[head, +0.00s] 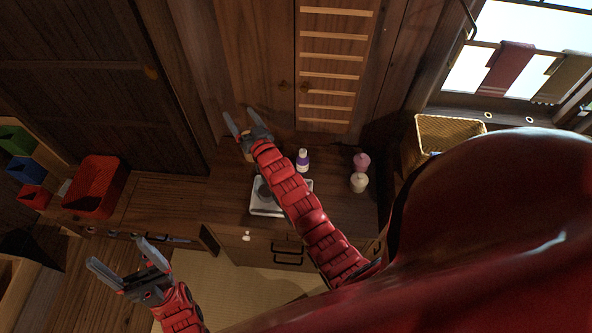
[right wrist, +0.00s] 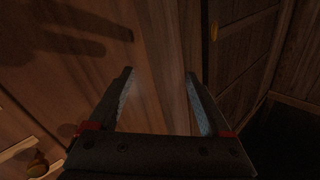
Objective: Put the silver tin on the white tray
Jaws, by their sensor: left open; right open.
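The white tray (head: 262,211) lies on the wooden counter, partly covered by my right arm in the head view. A dark grey round thing (head: 264,191) stands on the tray beside my arm; it may be the silver tin, but the arm hides part of it. My right gripper (head: 239,114) is open and empty, beyond the tray near the wooden doors. In the right wrist view its fingers (right wrist: 160,80) are apart with only wood panels ahead. My left gripper (head: 116,254) is open and empty at the lower left, well away from the tray.
A purple-and-white bottle (head: 302,160), a pink container (head: 361,161) and a cream one (head: 358,183) stand right of my right arm. A red basket (head: 97,185) and coloured bins (head: 26,170) are at left. A woven basket (head: 450,132) is at right.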

